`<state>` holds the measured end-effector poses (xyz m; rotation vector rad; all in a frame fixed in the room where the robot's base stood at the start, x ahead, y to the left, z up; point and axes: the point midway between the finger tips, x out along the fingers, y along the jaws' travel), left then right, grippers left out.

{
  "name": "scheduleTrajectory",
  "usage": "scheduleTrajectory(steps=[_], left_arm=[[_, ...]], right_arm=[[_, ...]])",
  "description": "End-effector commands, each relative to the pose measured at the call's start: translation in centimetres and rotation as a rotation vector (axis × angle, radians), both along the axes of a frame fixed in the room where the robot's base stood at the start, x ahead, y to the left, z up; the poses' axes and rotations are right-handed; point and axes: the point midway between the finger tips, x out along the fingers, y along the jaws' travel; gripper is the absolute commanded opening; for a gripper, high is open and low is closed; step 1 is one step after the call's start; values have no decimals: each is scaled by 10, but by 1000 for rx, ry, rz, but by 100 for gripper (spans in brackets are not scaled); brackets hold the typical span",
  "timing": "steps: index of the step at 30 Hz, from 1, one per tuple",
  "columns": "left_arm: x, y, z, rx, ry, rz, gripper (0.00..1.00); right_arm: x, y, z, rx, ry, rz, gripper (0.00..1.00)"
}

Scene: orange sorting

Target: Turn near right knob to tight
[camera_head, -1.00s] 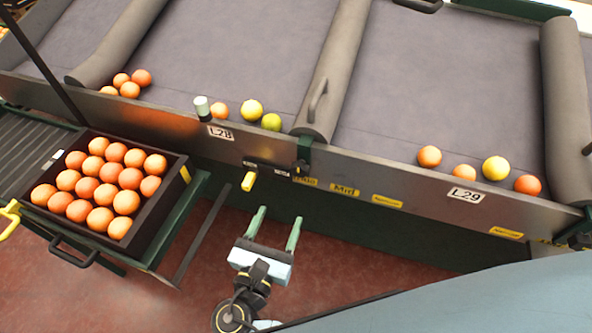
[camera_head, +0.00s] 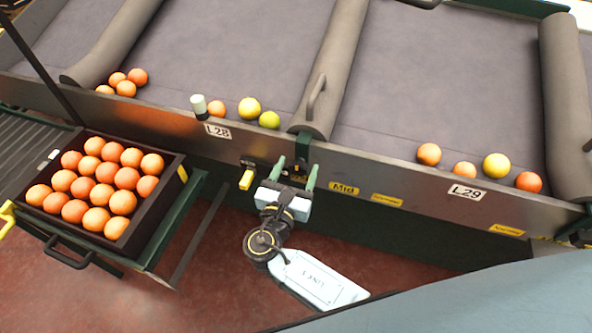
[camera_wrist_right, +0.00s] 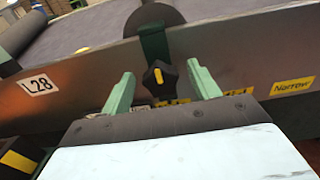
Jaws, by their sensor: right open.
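The black star-shaped knob (camera_wrist_right: 160,78) with a yellow mark shows in the right wrist view, on the metal side panel below a green bracket. In the head view the knob (camera_head: 298,172) is partly hidden at the base of the grey divider roller. My right gripper (camera_head: 294,172) is open, its two green fingers pointing at the panel. In the right wrist view the right gripper (camera_wrist_right: 162,85) has one finger on each side of the knob, with a gap to each; whether the tips reach its depth I cannot tell. My left gripper is not in view.
A crate of oranges (camera_head: 160,208) stands at the left. Yellow labels, including Mid (camera_head: 344,188), line the panel (camera_head: 400,180). Loose fruit lies on the grey bed above.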

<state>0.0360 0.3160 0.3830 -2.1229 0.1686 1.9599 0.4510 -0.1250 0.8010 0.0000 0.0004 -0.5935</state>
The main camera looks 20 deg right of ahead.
Motion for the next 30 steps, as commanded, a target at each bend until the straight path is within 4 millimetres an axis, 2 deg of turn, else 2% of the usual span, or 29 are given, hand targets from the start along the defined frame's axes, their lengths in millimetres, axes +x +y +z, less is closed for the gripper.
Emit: scheduleTrajectory(steps=[7,17,30], left_arm=[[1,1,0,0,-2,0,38],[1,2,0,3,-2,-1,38],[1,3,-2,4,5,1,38]], right_arm=[[0,0,0,0,0,0,60],[0,0,0,0,0,-1,16],[0,-1,-1,84,-56,-1,16]])
